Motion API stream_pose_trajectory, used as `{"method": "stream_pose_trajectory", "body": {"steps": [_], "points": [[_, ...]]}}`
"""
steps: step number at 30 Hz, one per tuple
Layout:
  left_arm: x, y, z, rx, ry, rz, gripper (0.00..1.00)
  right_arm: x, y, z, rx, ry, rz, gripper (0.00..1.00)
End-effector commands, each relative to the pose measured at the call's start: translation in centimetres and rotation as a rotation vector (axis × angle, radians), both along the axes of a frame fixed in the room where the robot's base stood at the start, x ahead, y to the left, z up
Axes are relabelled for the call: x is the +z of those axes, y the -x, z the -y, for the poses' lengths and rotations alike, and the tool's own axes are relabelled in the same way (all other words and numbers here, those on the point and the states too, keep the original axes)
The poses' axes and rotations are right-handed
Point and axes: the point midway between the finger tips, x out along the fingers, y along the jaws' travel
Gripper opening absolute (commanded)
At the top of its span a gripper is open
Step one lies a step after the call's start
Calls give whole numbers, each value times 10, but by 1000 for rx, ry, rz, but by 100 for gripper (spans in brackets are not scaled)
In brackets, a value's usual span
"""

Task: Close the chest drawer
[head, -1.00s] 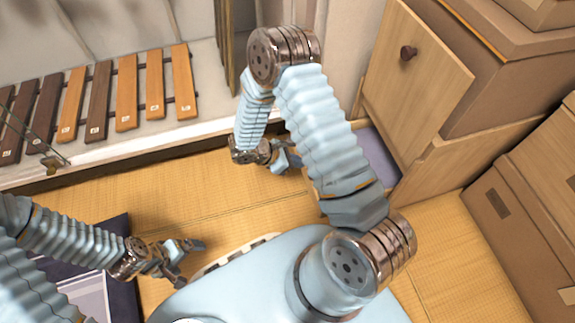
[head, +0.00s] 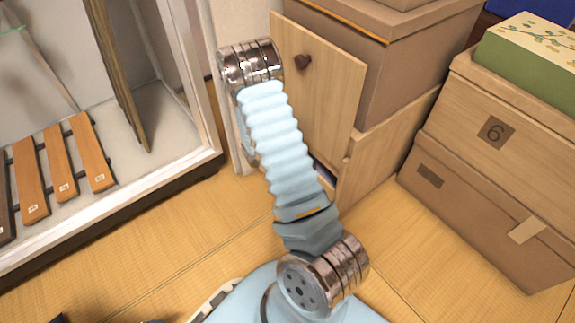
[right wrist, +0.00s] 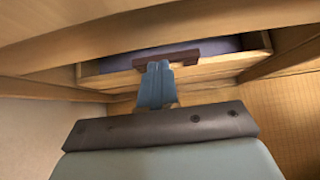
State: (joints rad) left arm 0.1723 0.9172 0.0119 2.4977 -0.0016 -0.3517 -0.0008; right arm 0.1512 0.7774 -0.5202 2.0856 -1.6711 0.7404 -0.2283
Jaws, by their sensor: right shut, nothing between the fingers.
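The wooden chest (head: 325,100) stands beyond my right arm in the head view. Its lower drawer (head: 324,177) shows only as a small strip beside my arm, which hides most of it. In the right wrist view the drawer (right wrist: 228,68) is partly open, with a purple interior and a dark brown bar handle (right wrist: 190,57). My right gripper (right wrist: 158,68) is shut and empty, its tips at the handle in the picture; I cannot tell whether they touch. The head view hides that gripper behind my arm. My left gripper is not in view.
Cardboard boxes (head: 480,185) stand to the right, with a green patterned box (head: 535,55) on top. A white-framed case with xylophone-like bars (head: 60,165) is at the left. The tatami floor (head: 150,265) between is clear.

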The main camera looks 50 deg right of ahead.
Motion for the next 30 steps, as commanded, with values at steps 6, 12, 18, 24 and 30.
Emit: {"method": "stream_pose_trajectory", "body": {"steps": [6,12,18,24,30], "points": [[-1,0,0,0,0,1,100,1,2,8,-2,3,0,0],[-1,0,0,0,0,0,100,1,2,9,-3,7,0,0],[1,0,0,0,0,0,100,6,1,7,-3,11,1,0],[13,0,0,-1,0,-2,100,32,-7,-21,1,3,4,0],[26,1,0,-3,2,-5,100,65,-15,-60,4,-2,3,0]]}}
